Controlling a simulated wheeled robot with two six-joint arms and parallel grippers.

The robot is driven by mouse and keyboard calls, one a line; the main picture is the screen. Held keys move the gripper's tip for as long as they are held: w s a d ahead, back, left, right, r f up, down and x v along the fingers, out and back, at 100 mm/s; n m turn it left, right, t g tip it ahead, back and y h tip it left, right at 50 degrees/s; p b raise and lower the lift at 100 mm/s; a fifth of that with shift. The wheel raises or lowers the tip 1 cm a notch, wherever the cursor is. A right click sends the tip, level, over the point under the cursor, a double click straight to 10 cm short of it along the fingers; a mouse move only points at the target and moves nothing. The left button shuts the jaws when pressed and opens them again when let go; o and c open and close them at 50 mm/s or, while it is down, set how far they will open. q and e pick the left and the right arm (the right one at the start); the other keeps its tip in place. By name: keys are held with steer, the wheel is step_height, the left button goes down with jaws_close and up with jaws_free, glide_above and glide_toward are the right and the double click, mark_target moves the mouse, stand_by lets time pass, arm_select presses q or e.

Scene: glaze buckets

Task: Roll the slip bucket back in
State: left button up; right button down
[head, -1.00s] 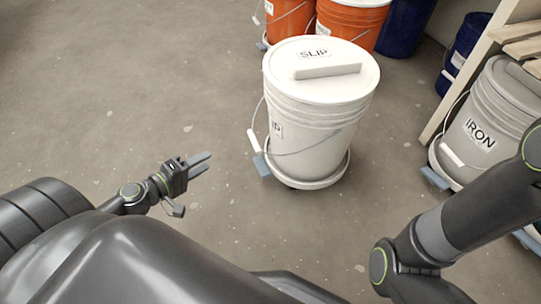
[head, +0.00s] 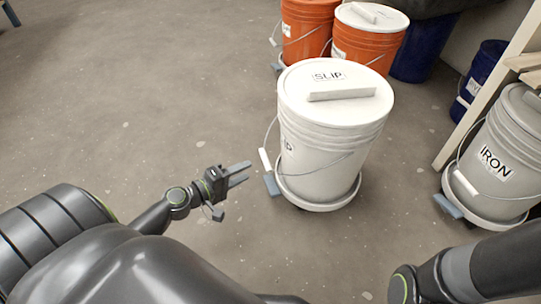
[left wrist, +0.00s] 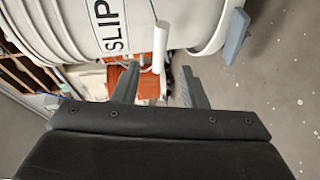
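The slip bucket (head: 325,140) is white with a lid marked SLIP and stands upright on a round white dolly (head: 325,201) with a blue-grey tab (head: 272,184) at its left. Its wire handle with a white grip (head: 264,161) hangs down on the left side. My left gripper (head: 240,174) is open and empty, a little left of the tab and low beside the bucket. In the left wrist view its two fingers (left wrist: 158,88) are apart, with the bucket's SLIP label (left wrist: 108,25) and the handle grip (left wrist: 160,47) beyond them. My right gripper is out of view.
A grey IRON bucket (head: 502,150) stands on a dolly at the right, beside a wooden shelf (head: 485,90). Orange buckets (head: 362,42) and dark blue buckets (head: 425,50) stand behind. The floor (head: 130,100) at the left is clear.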

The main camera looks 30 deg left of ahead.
arm_select(q)
steer(key=x, duration=1.1)
steer(key=shift+a, duration=0.1)
jaws_close()
